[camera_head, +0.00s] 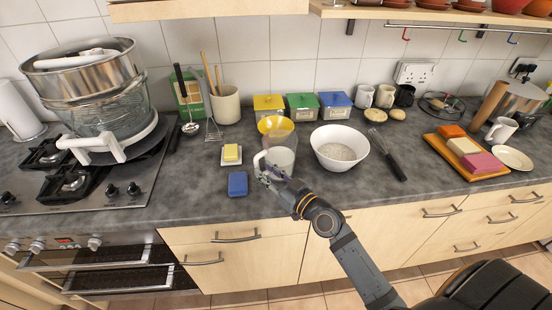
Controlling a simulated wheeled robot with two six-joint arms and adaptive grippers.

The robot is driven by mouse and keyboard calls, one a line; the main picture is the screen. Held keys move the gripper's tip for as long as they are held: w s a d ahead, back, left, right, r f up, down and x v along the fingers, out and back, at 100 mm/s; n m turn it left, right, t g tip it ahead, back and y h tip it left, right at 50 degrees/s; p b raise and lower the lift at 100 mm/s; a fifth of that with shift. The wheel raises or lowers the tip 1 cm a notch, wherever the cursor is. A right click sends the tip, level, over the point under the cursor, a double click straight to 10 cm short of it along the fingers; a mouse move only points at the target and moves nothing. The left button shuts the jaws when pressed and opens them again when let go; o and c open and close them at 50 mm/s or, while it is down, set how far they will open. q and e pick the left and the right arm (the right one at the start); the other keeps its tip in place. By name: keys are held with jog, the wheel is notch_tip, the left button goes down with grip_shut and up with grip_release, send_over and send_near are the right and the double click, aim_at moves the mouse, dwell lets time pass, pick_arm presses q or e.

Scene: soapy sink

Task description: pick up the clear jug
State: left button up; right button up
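The clear jug (283,153) stands upright near the middle of the counter, with its pale handle on its left side. My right gripper (265,172) reaches in from the front right and is at the lower part of the handle, overlapping it in the picture. The fingers are small and partly merge with the handle and jug, so I cannot tell whether they are closed on it. My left gripper is not in view.
A yellow bowl (275,124) is just behind the jug, and a white bowl (339,146) stands close on its right. A blue sponge (238,184) and a butter dish (231,154) lie to the left. A whisk (388,155) lies farther right.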

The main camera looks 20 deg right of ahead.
aim_at(258, 164)
jog(key=shift+w+a+r+p, duration=0.25)
jog(key=shift+w+r+p, duration=0.25)
jog(key=shift+w+p, duration=0.15)
jog(key=x, duration=0.2)
jog(key=p+x, duration=0.1)
jog(key=shift+w+a+f, duration=0.25)
jog(key=shift+s+d, duration=0.1)
jog(key=shift+c, duration=0.5)
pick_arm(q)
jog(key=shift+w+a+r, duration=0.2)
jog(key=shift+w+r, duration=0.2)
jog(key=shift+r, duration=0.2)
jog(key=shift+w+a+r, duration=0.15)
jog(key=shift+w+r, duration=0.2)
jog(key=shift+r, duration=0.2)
pick_arm(e)
grip_shut()
jog(key=shift+r, duration=0.1)
